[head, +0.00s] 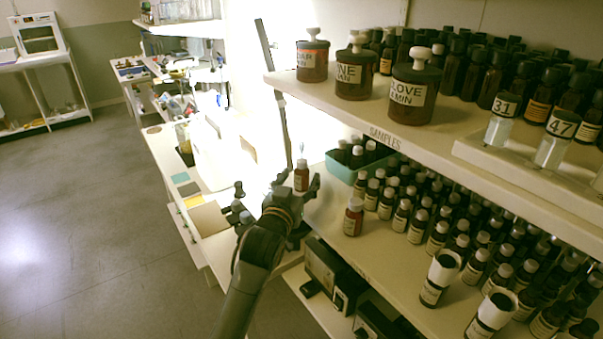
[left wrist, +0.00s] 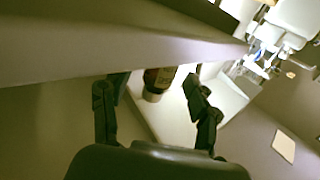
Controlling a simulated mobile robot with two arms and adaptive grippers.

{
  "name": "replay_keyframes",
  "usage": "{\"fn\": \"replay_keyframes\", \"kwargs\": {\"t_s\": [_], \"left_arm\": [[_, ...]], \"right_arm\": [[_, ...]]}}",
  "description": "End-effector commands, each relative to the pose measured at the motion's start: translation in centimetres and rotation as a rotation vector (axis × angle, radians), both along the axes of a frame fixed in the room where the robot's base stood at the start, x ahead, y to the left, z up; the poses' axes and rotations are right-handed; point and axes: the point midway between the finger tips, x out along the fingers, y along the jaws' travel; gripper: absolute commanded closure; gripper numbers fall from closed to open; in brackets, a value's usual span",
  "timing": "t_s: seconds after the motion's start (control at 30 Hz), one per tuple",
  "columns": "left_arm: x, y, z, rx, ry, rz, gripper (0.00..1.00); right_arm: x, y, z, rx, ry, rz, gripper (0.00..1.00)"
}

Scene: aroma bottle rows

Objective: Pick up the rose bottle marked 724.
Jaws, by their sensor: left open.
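A small brown bottle with a reddish label and pale cap (head: 301,177) stands near the left end of the shelf. It also shows in the left wrist view (left wrist: 157,82), beyond and between the fingertips. My left gripper (head: 296,186) is open around or just in front of this bottle; contact cannot be told. The fingers also show apart in the left wrist view (left wrist: 150,92). A similar reddish-labelled bottle (head: 354,217) stands at the front of the shelf, to the right of my gripper. No number 724 can be read on either bottle. My right gripper is not in view.
Several rows of dark bottles (head: 437,237) fill the lower shelf at the right. A green tray (head: 345,172) of bottles stands behind. The upper shelf's edge (head: 390,140) overhangs the lower one. Two bottles with white paper collars (head: 440,277) stand at the front.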

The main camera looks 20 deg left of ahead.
Motion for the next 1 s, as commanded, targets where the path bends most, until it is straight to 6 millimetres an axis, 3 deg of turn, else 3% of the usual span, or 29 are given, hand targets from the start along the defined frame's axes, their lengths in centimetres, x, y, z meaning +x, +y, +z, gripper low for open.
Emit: {"fn": "replay_keyframes", "kwargs": {"t_s": [0.2, 0.43, 0.73, 1.0], "left_arm": [[2.1, 0.0, 0.0, -0.001, 0.002, 0.0, 0.4], [2.2, 0.0, 0.0, -0.001, 0.001, 0.0, 0.4], [2.2, 0.0, 0.0, -0.001, 0.001, 0.0, 0.99], [2.2, 0.0, 0.1, -0.001, 0.0, 0.0, 1.0]], "right_arm": [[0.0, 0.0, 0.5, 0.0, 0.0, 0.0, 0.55], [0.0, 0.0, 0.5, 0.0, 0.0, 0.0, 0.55], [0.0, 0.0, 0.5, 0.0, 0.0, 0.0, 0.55], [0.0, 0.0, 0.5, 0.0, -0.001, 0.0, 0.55]]}}
